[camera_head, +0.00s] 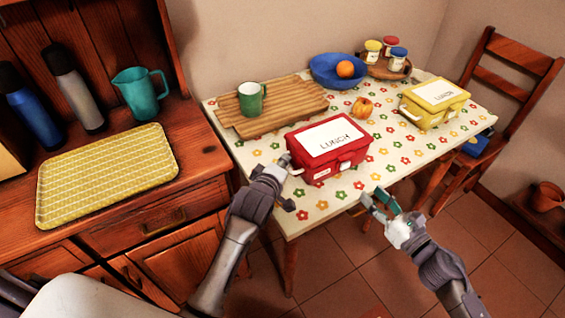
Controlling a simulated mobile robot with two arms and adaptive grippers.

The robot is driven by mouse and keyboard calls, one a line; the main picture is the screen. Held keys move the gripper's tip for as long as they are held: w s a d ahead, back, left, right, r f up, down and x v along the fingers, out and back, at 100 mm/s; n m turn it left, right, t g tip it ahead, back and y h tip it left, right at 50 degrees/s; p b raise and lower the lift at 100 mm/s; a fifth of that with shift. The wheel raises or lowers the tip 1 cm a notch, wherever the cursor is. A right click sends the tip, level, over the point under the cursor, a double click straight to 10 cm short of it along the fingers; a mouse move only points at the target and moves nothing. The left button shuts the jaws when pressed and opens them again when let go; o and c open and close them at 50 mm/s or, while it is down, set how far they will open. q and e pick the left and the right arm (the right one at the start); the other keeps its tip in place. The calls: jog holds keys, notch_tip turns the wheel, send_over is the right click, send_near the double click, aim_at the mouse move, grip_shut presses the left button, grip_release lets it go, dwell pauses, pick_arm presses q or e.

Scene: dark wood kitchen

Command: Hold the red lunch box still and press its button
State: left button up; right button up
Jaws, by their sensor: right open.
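The red lunch box (322,165) sits shut on the flowered table, with a white lid panel (325,137) marked LUNCH and pale latches on its front. I cannot single out its button. My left gripper (292,182) is at the box's left front corner, its fingers spread with one beside the corner; I cannot tell whether it touches. My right gripper (376,197) is open and empty, in front of the table edge, to the right of and below the box, apart from it.
A wooden board (290,100) with a green mug (251,98) lies behind the box. A yellow lunch box (434,100), an apple (362,107) and a blue bowl (327,72) with an orange (345,69) are beyond. A sideboard (160,215) stands left, a chair (515,60) right.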

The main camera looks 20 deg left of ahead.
aim_at(346, 166)
pick_arm(q)
grip_shut()
pick_arm(e)
jog(key=shift+c, duration=0.4)
jog(key=shift+s+d, duration=0.15)
jog(key=shift+c, duration=1.2)
jog(key=shift+n, duration=0.9)
jog(key=v, duration=0.4)
jog(key=shift+s+d, duration=0.25)
grip_shut()
jog(key=shift+w+a, duration=0.15)
jog(key=x, duration=1.3)
jog(key=shift+w+a, duration=0.15)
jog(key=shift+a, duration=0.1)
